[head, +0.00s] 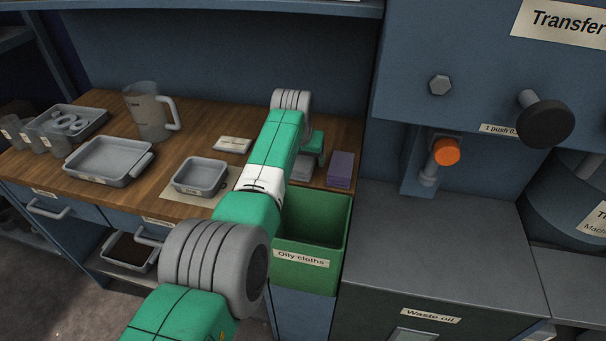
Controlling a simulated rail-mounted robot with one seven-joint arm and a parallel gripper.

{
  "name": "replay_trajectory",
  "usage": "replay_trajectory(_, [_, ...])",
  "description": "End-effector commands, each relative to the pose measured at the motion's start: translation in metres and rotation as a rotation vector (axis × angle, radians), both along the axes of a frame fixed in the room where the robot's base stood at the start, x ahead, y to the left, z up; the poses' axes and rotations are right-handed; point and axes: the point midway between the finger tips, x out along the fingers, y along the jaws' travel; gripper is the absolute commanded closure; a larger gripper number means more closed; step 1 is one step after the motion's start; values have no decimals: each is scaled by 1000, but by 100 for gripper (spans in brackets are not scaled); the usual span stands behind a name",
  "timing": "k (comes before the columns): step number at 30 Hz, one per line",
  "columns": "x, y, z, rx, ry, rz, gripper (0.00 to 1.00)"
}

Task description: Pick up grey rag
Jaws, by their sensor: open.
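A grey folded rag (302,170) lies on the wooden bench top, left of a purple folded stack (341,168). My green and grey arm reaches over the bench and bends down at its far end. My gripper (310,158) is just above the grey rag, mostly hidden by my own arm links; its jaws are open. I cannot tell whether its fingertips touch the rag. Part of the rag is hidden behind my arm.
A green bin labelled "Oily cloths" (313,230) stands in front of the rags. Left on the bench are a small grey tray (200,176), a larger tray (108,160) and a jug (148,112). A blue cabinet (480,70) rises at right.

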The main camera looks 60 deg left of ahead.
Motion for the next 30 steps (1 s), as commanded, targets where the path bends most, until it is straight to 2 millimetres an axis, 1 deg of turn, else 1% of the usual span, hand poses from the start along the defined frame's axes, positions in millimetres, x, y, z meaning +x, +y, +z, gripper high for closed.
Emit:
replay_trajectory(1, [0,1,-5,0,0,0,20])
replay_trajectory(9, [1,1,-2,0,0,0,20])
replay_trajectory(14, [1,1,-2,0,0,0,51])
replay_trajectory(15, [1,1,-2,0,0,0,59])
replay_trajectory(16, [1,1,-2,0,0,0,65])
replay_trajectory(17, [1,1,-2,0,0,0,68])
replay_trajectory(23, [1,1,-1,0,0,0,69])
replay_trajectory(24, [1,1,2,1,-1,0,69])
replay_trajectory(26, [1,1,11,1,-1,0,69])
replay_trajectory(30, [1,1,48,2,-2,-1,69])
